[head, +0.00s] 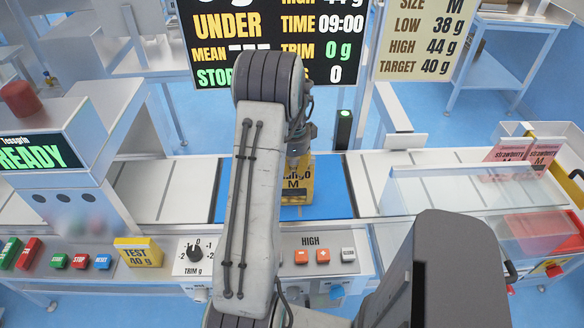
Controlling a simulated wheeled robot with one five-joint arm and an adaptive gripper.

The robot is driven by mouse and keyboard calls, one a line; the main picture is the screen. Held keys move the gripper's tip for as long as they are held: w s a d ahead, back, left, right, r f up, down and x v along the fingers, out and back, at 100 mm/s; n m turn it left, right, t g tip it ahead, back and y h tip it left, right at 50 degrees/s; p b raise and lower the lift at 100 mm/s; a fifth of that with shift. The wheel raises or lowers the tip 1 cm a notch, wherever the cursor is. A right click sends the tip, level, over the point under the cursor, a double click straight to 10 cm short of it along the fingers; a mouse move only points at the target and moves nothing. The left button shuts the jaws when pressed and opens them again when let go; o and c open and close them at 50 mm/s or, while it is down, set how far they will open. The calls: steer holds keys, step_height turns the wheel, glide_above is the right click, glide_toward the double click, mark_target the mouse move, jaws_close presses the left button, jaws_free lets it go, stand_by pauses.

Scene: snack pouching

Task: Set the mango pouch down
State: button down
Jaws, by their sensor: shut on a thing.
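The fingers are mostly hidden behind my arm's wrist. I cannot tell whether the pouch's bottom edge touches the blue belt.
White conveyor sections (190,190) lie on both sides. A clear guard (450,190) stands to the right, with pink strawberry pouches (505,152) beyond it. A control panel (325,258) runs along the front. A display (205,45) reads "UNDER", and a READY unit (50,150) is at left.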

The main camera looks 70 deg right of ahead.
steer(key=shift+f, duration=0.2)
steer(key=c, duration=1.2)
jaws_free()
steer(key=shift+r, duration=0.1)
steer(key=shift+c, duration=0.2)
step_height(320, 180, up, 5)
steer(key=shift+r+b, duration=0.2)
steer(key=shift+b, duration=0.1)
steer(key=shift+r+b, duration=0.3)
steer(key=shift+b, duration=0.5)
step_height(320, 180, up, 6)
steer(key=b, duration=0.2)
steer(key=shift+a+r, duration=0.15)
steer(key=shift+a, duration=0.05)
